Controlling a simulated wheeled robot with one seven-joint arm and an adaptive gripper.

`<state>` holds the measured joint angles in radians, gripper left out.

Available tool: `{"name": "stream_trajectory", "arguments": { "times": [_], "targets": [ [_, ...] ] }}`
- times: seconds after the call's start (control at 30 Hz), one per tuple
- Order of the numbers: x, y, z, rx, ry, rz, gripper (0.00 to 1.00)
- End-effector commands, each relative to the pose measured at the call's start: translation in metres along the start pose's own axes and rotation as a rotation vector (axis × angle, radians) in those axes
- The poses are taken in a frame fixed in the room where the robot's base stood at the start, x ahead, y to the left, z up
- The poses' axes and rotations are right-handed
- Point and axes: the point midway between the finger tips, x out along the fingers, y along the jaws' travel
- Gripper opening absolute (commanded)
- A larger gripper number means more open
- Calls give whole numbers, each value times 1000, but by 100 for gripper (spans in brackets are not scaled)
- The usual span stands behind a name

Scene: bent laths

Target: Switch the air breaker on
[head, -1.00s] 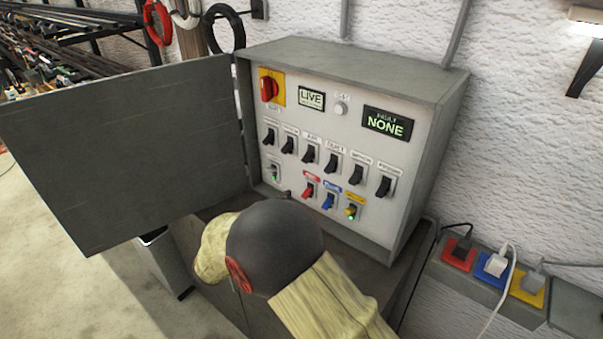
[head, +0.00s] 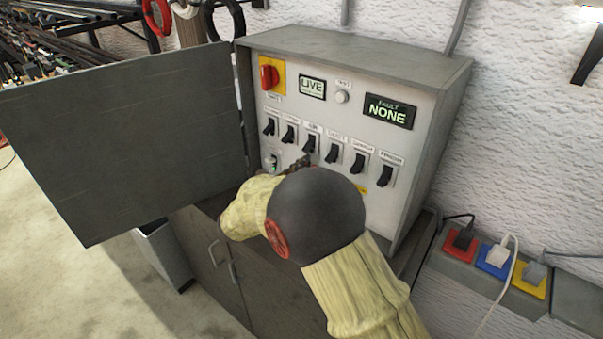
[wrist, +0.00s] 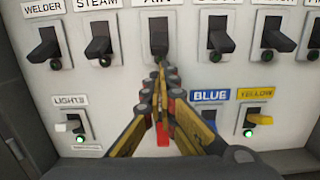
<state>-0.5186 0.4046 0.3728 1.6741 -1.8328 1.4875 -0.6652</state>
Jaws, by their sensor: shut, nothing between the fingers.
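The air breaker (head: 310,146) is the third black lever in the upper row of the grey panel. In the wrist view it stands at top centre (wrist: 158,40), its label partly cut off by the frame edge. In the head view the fingertips (head: 304,161) show just under the same lever, with my arm covering the panel below.
The steam breaker (wrist: 98,45) is left of the air breaker, another black lever (wrist: 217,38) right. Below are lights (wrist: 70,127), red (wrist: 162,134), blue and yellow (wrist: 260,119) switches. The panel's open door (head: 120,140) stands left. The display (head: 389,111) reads fault NONE.

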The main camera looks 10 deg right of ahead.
Motion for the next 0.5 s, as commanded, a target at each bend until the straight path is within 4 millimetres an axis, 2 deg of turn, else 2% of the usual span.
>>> {"name": "stream_trajectory", "arguments": {
  "times": [0.2,0.5],
  "targets": [
    [-2,-1,7,-1,0,-1,0],
    [-3,-1,7,-1,1,-1,0]
  ]
}}
